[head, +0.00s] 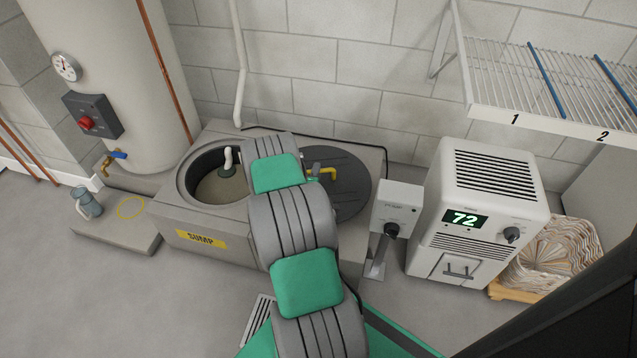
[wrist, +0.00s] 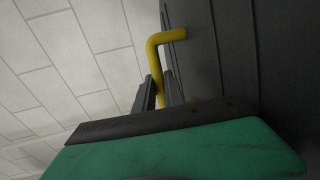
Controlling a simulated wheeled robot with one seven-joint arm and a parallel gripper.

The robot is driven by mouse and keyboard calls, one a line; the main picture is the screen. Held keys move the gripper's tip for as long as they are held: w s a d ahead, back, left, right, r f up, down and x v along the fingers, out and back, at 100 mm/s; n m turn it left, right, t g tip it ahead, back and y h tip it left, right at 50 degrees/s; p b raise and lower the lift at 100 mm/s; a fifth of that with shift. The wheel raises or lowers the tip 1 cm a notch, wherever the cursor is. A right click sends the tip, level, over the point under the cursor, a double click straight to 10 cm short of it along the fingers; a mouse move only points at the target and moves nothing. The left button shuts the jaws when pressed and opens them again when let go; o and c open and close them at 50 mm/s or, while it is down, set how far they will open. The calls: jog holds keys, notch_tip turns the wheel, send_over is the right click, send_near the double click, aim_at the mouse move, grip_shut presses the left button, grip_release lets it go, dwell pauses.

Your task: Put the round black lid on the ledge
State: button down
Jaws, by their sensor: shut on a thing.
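The round black lid (head: 352,182) is over the right part of the concrete sump block's top ledge (head: 377,162), beside the open round pit (head: 207,190). It looks flat, but I cannot tell whether it touches the ledge. My arm hides its left part. A bent yellow handle (head: 325,172) stands on it. My gripper (wrist: 162,88) is shut on this yellow handle, which shows between the fingers in the wrist view (wrist: 158,50). The dark ribbed lid surface (wrist: 215,50) fills the wrist view's right side. In the head view the fingers are mostly hidden by my arm.
A grey control box on a post (head: 397,207) and a white dehumidifier (head: 478,210) stand right of the block. A wire shelf (head: 550,85) hangs above right. A tank (head: 120,70) and a jug (head: 87,203) are left. A white pipe (head: 238,70) runs down the wall behind.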

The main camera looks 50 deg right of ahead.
jog(key=f+b, duration=0.1)
jog(key=f, duration=0.1)
jog(key=d+f+b, duration=0.1)
jog(key=f, duration=0.1)
jog(key=shift+f, duration=0.15)
jog(key=c, duration=1.8)
grip_release()
jog(key=o, duration=0.4)
